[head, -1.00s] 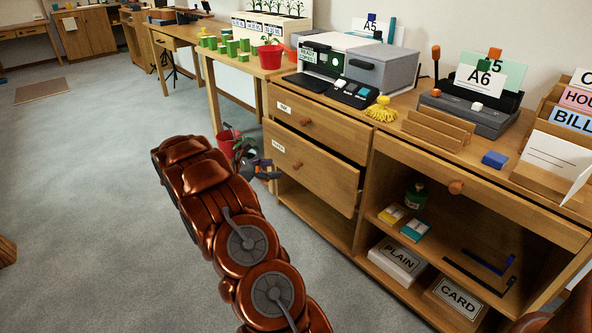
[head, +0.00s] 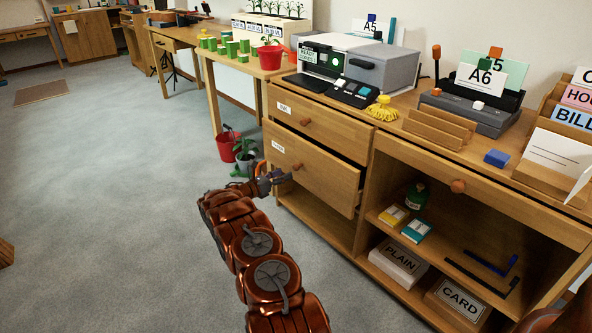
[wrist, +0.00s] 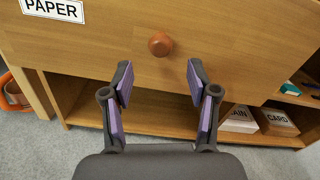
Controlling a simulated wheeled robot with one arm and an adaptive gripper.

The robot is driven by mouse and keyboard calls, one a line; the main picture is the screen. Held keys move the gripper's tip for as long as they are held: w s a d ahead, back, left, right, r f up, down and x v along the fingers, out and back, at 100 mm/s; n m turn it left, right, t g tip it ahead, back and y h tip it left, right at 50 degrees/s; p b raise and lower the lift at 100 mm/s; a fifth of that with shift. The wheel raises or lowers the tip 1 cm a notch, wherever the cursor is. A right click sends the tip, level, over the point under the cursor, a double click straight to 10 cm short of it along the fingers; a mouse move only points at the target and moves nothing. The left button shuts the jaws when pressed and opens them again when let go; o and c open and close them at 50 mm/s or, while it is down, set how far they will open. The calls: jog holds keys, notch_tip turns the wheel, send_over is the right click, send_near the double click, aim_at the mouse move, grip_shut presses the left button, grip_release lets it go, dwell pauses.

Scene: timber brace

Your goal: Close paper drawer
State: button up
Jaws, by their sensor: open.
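The paper drawer (head: 309,174) is the lower drawer of the wooden cabinet in the head view, and it stands out from the cabinet front. Its label reads PAPER in the wrist view (wrist: 54,9). Its round orange-brown knob (wrist: 160,44) sits ahead of my gripper, between and beyond the fingertips. My gripper (wrist: 160,84) is open and empty, with purple pads facing each other. In the head view my gripper (head: 283,178) is close to the left part of the drawer front, near the knob (head: 298,166). Whether the fingertips touch the drawer front I cannot tell.
An upper drawer (head: 318,127) is above the paper drawer. To the right is an open shelf with a PLAIN box (head: 397,262) and a CARD box (head: 457,299). The grey floor at left is clear.

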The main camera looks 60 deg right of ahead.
aim_at(294, 169)
jog(key=b+x, duration=0.1)
jog(key=x, duration=0.4)
jog(key=shift+s+d+f+b, duration=0.15)
jog(key=shift+s+d+b, duration=0.05)
jog(key=shift+d+b, duration=0.2)
jog(key=shift+s+d, duration=0.1)
jog(key=shift+d, duration=0.55)
jog(key=shift+c, duration=0.2)
grip_shut()
